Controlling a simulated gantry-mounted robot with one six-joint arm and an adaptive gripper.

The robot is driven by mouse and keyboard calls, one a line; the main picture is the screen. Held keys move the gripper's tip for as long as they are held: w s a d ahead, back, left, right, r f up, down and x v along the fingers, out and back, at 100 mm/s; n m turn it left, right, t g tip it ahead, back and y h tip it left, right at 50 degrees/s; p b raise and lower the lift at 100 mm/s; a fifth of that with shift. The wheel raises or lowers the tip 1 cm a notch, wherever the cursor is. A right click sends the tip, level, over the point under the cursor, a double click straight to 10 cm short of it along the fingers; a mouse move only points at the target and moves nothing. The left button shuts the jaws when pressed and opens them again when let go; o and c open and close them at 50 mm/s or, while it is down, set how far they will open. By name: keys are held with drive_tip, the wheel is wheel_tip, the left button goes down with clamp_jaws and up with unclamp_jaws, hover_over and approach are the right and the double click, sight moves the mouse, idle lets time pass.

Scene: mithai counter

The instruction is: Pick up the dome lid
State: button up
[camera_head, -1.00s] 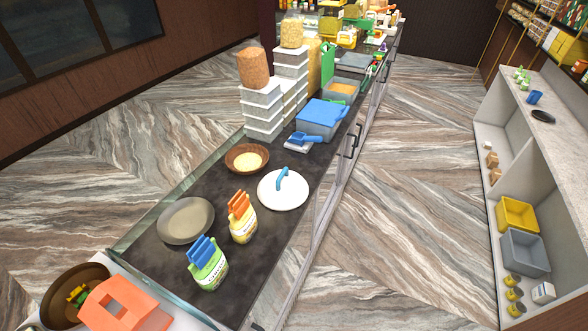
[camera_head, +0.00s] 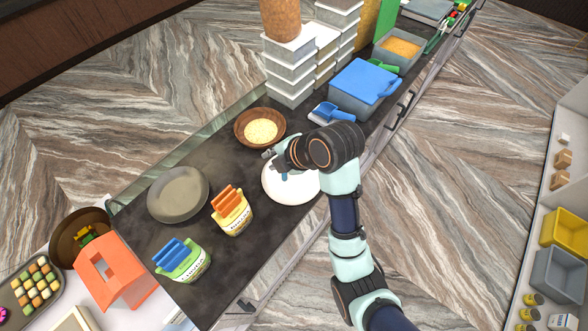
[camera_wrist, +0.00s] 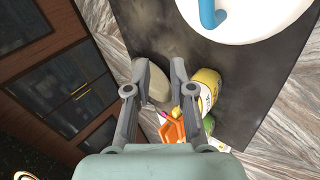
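The dome lid (camera_head: 290,188) is white and round with a blue handle, and lies on the dark counter top. My arm covers its upper right part in the head view. In the wrist view the lid (camera_wrist: 258,22) is at the top right, its blue handle (camera_wrist: 209,12) cut by the top edge. My gripper (camera_head: 268,154) is above the counter by the lid's upper left side. In the wrist view my gripper (camera_wrist: 160,72) has its two fingers apart with nothing held between them. The fingers are apart from the handle.
A brown bowl (camera_head: 242,129), a grey plate (camera_head: 178,209), an orange-topped yellow pouch (camera_head: 236,222) and a blue-topped green pouch (camera_head: 190,266) stand around the lid. Stacked white boxes (camera_head: 289,75) and a blue-lidded container (camera_head: 352,104) stand farther back. Bare counter lies left of the lid.

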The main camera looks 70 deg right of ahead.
drive_tip(key=shift+s+d+f+n+g+y+b, duration=0.15)
drive_tip(key=shift+s+d+f+n+b, duration=0.25)
drive_tip(key=shift+s+d+f, duration=0.35)
drive_tip(key=shift+s+d+f+n+g+y+b, duration=0.1)
drive_tip(key=shift+s+d+f+n+g+b, duration=0.1)
drive_tip(key=shift+s+d+f+n, duration=0.6)
drive_tip(key=shift+s+d+f+n+g+y+b, duration=0.2)
drive_tip(key=shift+s+d+f, duration=0.25)
drive_tip(key=shift+s, duration=0.6)
drive_tip(key=shift+p+x, duration=0.85)
drive_tip(key=shift+x, duration=1.65)
drive_tip(key=shift+w+r, duration=0.1)
clamp_jaws()
